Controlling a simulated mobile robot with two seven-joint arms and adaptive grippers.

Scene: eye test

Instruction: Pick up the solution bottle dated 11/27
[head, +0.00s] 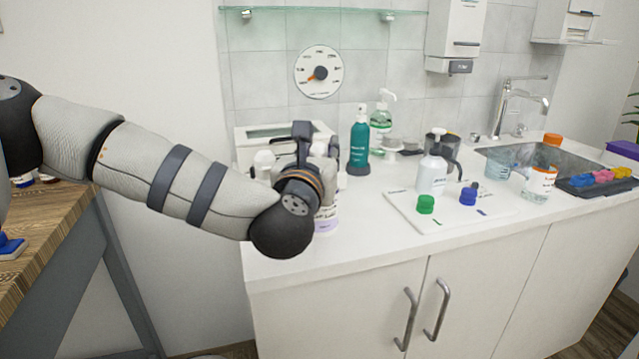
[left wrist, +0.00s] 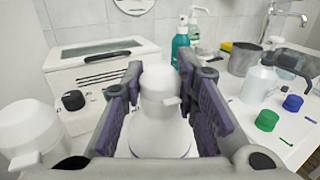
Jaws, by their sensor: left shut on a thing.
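My left gripper (head: 316,150) is at the left end of the white counter, shut on a white bottle (head: 326,218). I cannot read a date. My right gripper is not in view.
A white box-shaped device (left wrist: 100,68) stands behind the gripper. A teal bottle (head: 360,138) and a clear pump bottle (head: 382,122) stand behind. To the right, a white tray (head: 402,205) bears a white bottle, green cap and blue cap. The counter's front edge is clear.

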